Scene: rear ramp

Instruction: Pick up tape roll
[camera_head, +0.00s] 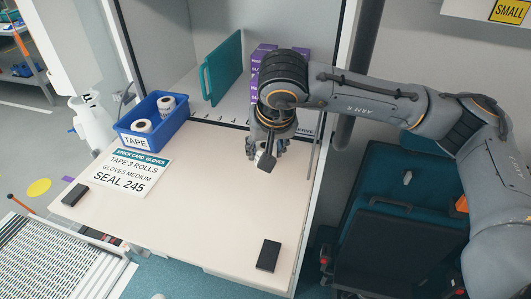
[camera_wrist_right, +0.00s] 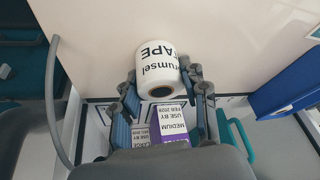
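A white tape roll with black lettering (camera_wrist_right: 157,62) is at my right gripper, which points down over the rear part of the pale table (camera_head: 190,210). In the right wrist view, the two fingers of the right gripper (camera_wrist_right: 160,88) stand on either side of the roll, very close to it. I cannot tell whether they press on it. In the head view the right gripper (camera_head: 267,158) hides most of the roll. Two more tape rolls (camera_head: 167,105) (camera_head: 141,126) sit in a blue bin marked TAPE (camera_head: 136,141). My left gripper is not in view.
A printed card (camera_head: 134,171) lies left of the gripper. Black blocks lie at the table's left (camera_head: 75,195) and front right (camera_head: 268,255). Purple boxes (camera_head: 262,54) and a teal panel (camera_head: 222,68) stand behind. The table's middle is clear.

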